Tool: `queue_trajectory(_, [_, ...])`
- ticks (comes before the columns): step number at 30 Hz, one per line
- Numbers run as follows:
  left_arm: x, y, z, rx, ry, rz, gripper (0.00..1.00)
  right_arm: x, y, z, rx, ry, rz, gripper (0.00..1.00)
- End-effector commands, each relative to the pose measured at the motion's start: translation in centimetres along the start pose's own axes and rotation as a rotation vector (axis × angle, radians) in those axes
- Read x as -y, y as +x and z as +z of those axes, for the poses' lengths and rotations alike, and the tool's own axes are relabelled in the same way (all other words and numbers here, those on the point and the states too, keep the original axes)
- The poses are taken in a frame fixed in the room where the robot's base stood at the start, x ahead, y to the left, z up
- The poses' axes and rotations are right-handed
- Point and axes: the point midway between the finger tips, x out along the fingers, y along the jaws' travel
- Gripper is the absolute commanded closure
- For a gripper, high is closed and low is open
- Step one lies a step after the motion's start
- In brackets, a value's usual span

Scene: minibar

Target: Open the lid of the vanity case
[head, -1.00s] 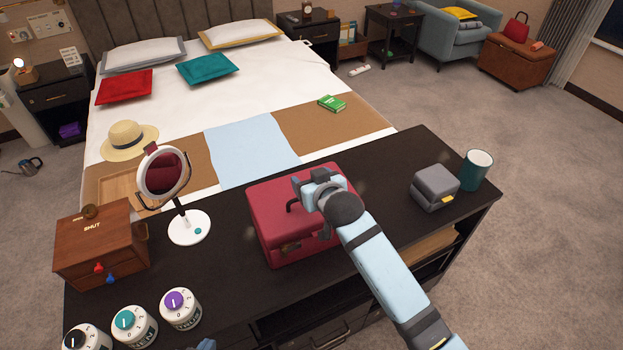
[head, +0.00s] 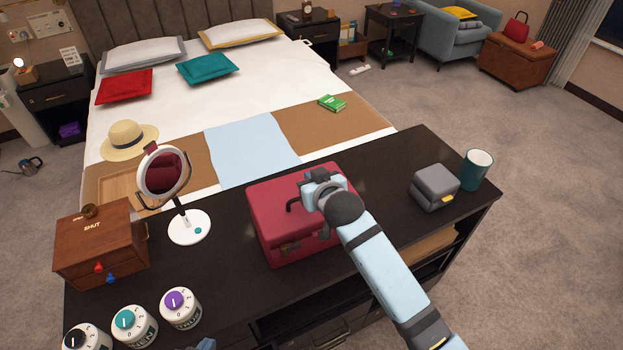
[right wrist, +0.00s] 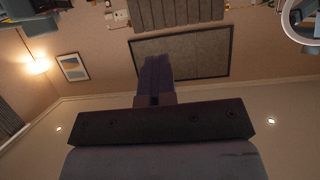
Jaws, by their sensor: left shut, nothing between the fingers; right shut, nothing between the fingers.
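The red vanity case (head: 268,219) stands on the dark cabinet top in the head view, its lid (head: 270,188) down. A dark curved handle (head: 293,204) shows on the lid. My right gripper (head: 309,177) is over the lid's right part and hides some of it; I cannot tell whether it touches the lid. In the right wrist view its fingers (right wrist: 157,78) are together with nothing seen between them. A brassy patch on the case's front is partly in shadow. My left gripper is not visible; only a small blue bit of my arm shows at the bottom edge.
A round mirror (head: 188,228) and a wooden box (head: 103,245) stand left of the case. Several dial canisters (head: 181,307) are at the front left. A grey box (head: 435,187) and a teal cup (head: 476,169) stand right. The cabinet top (head: 385,178) is clear between case and grey box.

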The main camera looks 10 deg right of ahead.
Motion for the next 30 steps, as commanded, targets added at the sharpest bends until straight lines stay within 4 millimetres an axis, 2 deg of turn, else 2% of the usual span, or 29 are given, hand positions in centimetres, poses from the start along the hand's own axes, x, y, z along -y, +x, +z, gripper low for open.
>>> queue_trajectory(22, [0.01,-0.01,-0.01,0.000,0.000,0.000,1.00,0.00,0.00,0.00,0.000,0.000,0.000,1.00])
queue_trajectory(23, [0.01,-0.01,-0.01,0.000,0.000,0.000,1.00,0.00,0.00,0.00,0.000,0.000,0.000,0.98])
queue_trajectory(30, [0.00,-0.01,-0.01,0.000,0.000,0.000,1.00,0.00,0.00,0.00,0.000,0.000,0.000,0.43])
